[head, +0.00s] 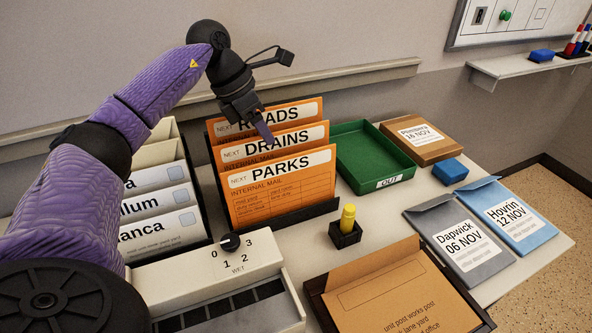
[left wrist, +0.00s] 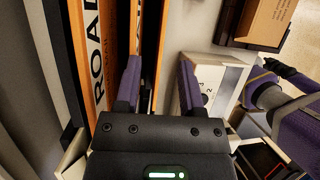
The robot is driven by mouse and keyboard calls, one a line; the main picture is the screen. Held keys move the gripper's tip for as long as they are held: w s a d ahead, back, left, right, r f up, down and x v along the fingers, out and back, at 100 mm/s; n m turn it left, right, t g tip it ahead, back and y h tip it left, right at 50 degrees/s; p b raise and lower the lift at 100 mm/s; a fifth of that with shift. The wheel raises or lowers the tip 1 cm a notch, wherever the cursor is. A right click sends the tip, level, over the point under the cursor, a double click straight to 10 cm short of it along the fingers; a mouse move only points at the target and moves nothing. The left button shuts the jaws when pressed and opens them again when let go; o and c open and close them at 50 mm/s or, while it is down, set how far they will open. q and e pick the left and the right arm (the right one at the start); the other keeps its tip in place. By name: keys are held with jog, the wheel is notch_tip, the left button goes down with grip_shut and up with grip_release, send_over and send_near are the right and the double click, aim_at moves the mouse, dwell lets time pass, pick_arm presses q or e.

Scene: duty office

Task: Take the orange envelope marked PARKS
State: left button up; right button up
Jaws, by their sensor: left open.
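The orange envelope marked PARKS (head: 280,190) stands upright, the front one of three orange envelopes in a dark rack. Behind it stand the DRAINS (head: 270,146) and ROADS (head: 225,127) envelopes. My left gripper (head: 265,131) is open above and in front of DRAINS, hiding part of its upper edge and part of ROADS. In the left wrist view the open fingers (left wrist: 159,88) point down over the rack, with orange edges between and beside them. The ROADS lettering (left wrist: 95,72) shows left of them. I cannot tell which envelope lies between the fingers.
White folders (head: 163,206) stand left of the rack. A green OUT tray (head: 376,150) lies right of it. A yellow-capped item in a black holder (head: 345,235) and a white box with a dial (head: 205,268) stand in front. A brown envelope (head: 395,295) lies at front right.

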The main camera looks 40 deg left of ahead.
aim_at(282, 171)
pick_arm(q)
jog(key=b+x, duration=0.1)
jog(key=x, duration=0.2)
jog(key=b+x, duration=0.1)
jog(key=x, duration=0.2)
jog(key=s+b+x, duration=0.1)
jog(key=x, duration=0.2)
jog(key=shift+d+f+b, duration=0.2)
jog(key=shift+f+b, duration=0.05)
jog(key=shift+b, duration=0.15)
jog(key=shift+w+f, duration=0.2)
jog(key=shift+w, duration=0.1)
jog(key=shift+r, duration=0.15)
jog(key=c, duration=0.3)
jog(key=shift+r, duration=0.1)
grip_shut()
pick_arm(e)
jog(key=shift+s+d+f, duration=0.2)
jog(key=shift+s+f, duration=0.05)
jog(key=shift+f, duration=0.35)
jog(key=shift+s+d+f, duration=0.15)
jog(key=shift+s+f, duration=0.05)
jog(key=shift+f, duration=0.45)
jog(key=shift+s+d+f, duration=0.2)
jog(key=shift+s+f, duration=0.05)
jog(key=shift+f, duration=0.35)
jog(key=shift+w, duration=0.2)
